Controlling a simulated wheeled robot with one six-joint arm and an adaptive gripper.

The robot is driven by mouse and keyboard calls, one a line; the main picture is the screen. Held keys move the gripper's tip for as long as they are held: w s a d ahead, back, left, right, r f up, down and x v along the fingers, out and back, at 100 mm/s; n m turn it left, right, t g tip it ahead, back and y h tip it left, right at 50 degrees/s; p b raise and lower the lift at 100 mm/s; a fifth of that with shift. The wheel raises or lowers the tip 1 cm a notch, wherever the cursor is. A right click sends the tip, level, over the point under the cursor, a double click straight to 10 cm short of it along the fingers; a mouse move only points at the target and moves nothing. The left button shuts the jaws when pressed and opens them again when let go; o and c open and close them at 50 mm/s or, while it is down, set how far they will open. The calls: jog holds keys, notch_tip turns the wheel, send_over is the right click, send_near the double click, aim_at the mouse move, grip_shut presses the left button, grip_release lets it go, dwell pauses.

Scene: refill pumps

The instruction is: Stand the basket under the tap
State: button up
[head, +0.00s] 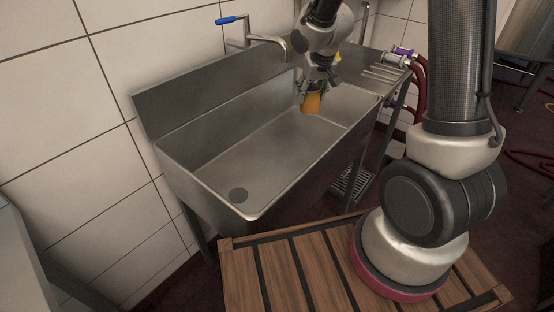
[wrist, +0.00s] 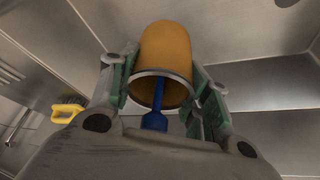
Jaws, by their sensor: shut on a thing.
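The basket looks like an orange cylinder (head: 312,104) with a metal rim, hanging over the right half of the sink (head: 255,140). My gripper (head: 309,88) is shut on it from above. In the wrist view the basket (wrist: 166,50) sits between both fingers (wrist: 160,95), its rim towards the camera. A blue strip (wrist: 156,121) shows at the rim; I cannot tell if it belongs to the basket. The tap (head: 283,47), with a blue lever (head: 231,20), stands at the back wall, left of my gripper. The gap between basket and sink floor is unclear.
A grooved drainboard (head: 384,73) adjoins the sink at right. A yellow-handled brush (wrist: 67,111) lies there. Purple-ended fittings with red hoses (head: 404,54) are at its right. The sink's drain (head: 238,195) is near-left, and the basin floor is clear. A slatted wooden surface (head: 300,268) is in front.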

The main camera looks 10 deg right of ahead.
jog(key=shift+w+f, duration=0.2)
jog(key=shift+f, duration=0.2)
jog(key=w+a+f+n+y, duration=0.1)
jog(key=a+f+n, duration=0.1)
jog(key=f, duration=0.5)
jog(key=a+f+n, duration=0.2)
jog(key=a+f, duration=0.1)
jog(key=f, duration=0.5)
jog(key=w+a+f+n+g+y, duration=0.1)
jog(key=a+f+n, duration=0.1)
jog(key=f, duration=0.5)
jog(key=shift+w+a+f+n+y, duration=0.2)
jog(key=shift+w+a+n+y, duration=0.1)
jog(key=shift+w+a+n, duration=0.1)
jog(key=shift+f, duration=0.3)
jog(key=shift+f, duration=0.1)
jog(key=o, duration=1)
